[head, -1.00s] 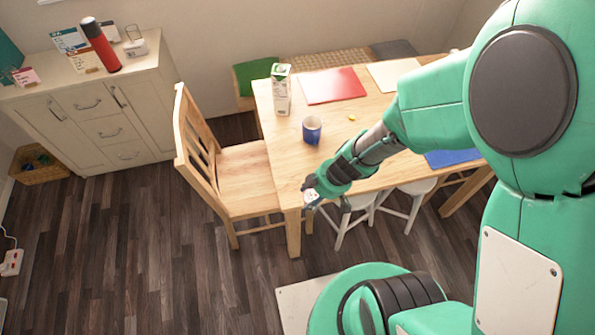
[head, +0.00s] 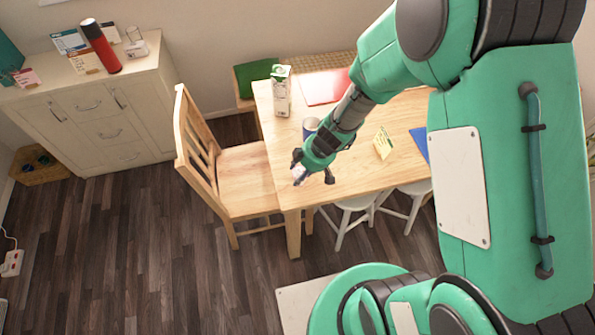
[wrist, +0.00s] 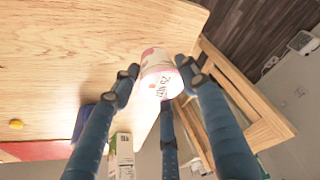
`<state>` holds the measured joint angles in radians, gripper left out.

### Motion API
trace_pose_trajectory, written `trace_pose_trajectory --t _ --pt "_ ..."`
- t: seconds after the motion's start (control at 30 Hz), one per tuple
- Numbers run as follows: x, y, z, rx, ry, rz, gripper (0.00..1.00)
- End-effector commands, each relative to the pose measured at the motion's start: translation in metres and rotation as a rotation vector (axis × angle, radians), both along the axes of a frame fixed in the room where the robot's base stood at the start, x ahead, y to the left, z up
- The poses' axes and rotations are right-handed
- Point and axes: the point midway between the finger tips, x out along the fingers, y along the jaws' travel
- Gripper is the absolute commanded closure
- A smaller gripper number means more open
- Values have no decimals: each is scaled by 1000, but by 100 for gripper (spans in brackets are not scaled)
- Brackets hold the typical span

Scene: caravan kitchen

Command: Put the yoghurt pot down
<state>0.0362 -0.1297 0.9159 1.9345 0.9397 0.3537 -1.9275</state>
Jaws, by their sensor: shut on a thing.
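The yoghurt pot (head: 299,173) is a small white pot with printing on its side. In the wrist view the pot (wrist: 158,76) sits between the fingers of my gripper (wrist: 160,84), which is shut on it. In the head view my gripper (head: 305,170) is at the left end of the wooden table (head: 350,178), near its front left corner. The wrist view shows bare table top beside the pot. I cannot tell how high the pot is above the table.
A blue mug (head: 310,125), partly hidden by my arm, and a milk carton (head: 281,92) stand on the table. A red mat (head: 322,86), a blue mat (head: 420,143) and a yellow card (head: 383,143) are there too. A wooden chair (head: 245,178) stands at the left.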

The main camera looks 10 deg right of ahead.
Motion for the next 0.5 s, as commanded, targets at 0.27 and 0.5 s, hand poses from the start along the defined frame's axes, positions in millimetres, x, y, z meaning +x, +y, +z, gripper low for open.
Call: trace_pose_trajectory --t 0.27,0.5 --pt "21 3 -2 0 0 0 85" --pt "24 3 -2 0 0 0 85"
